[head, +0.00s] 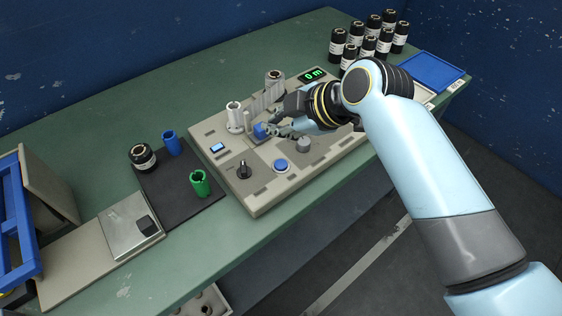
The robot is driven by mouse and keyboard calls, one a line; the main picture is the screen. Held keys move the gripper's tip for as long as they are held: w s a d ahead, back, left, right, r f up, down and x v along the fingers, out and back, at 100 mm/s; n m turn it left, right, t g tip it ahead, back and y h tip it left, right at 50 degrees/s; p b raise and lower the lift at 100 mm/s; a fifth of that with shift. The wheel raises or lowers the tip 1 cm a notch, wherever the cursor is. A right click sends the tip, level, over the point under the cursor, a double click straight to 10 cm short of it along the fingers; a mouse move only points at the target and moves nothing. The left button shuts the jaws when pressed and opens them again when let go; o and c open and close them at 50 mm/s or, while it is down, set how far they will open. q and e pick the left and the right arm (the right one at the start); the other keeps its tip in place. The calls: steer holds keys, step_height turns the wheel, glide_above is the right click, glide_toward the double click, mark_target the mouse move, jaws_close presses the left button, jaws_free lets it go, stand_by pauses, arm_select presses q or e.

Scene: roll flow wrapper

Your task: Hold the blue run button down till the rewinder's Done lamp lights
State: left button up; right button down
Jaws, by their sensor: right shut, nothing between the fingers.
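The rewinder (258,194) is a beige console on the green bench. A round blue button (281,166) sits near its front edge, with nothing on it. A second blue part (260,131), like a knob, is farther back beside a white spool post. My right gripper (272,130) is shut and empty, its tips close to this blue part; I cannot tell whether they touch. A small light-blue lit window (218,148) is at the left of the console. No Done lamp can be made out. My left gripper is not in view.
A green display (313,74) reads "0 m". A black selector knob (243,169) and a grey knob (304,145) flank the blue button. A dark mat (160,190) holds a black roll and blue and green cores. Several black rolls (370,40) stand at the back right.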

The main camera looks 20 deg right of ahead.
steer(key=b, duration=0.8)
glide_above(279, 166)
step_height(279, 166, down, 8)
steer(key=shift+r, duration=0.1)
steer(key=shift+f, duration=0.45)
steer(key=shift+f, duration=0.2)
stand_by(0.4)
steer(key=shift+f, duration=0.25)
